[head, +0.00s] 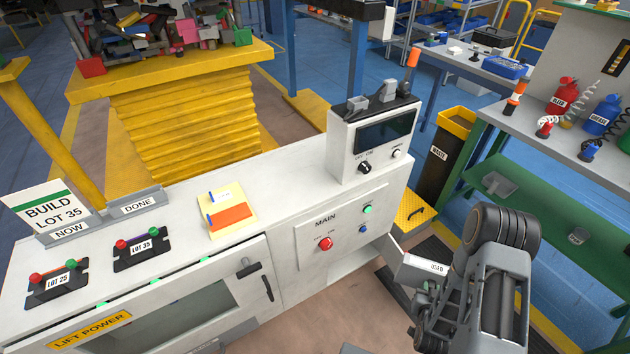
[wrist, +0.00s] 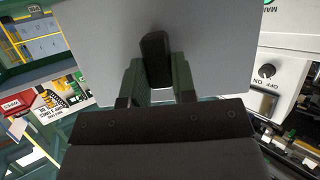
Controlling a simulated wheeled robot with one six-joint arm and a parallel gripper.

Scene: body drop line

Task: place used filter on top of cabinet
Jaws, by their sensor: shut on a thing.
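The used filter (head: 424,270) is a grey box-like piece with a small white label, in front of the cabinet's right end in the head view. The label's lettering is too small to read surely. In the wrist view the filter (wrist: 110,40) is a plain grey face with a black handle. My gripper (wrist: 158,78) is shut on that handle; it also shows in the head view (head: 436,305), low on the right. The white cabinet (head: 290,168) has a MAIN panel on its front. The filter is apart from the cabinet top; its far side is hidden.
The top is bare between pad and control box. A waste bin (head: 440,155) and green bench (head: 540,180) stand right.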

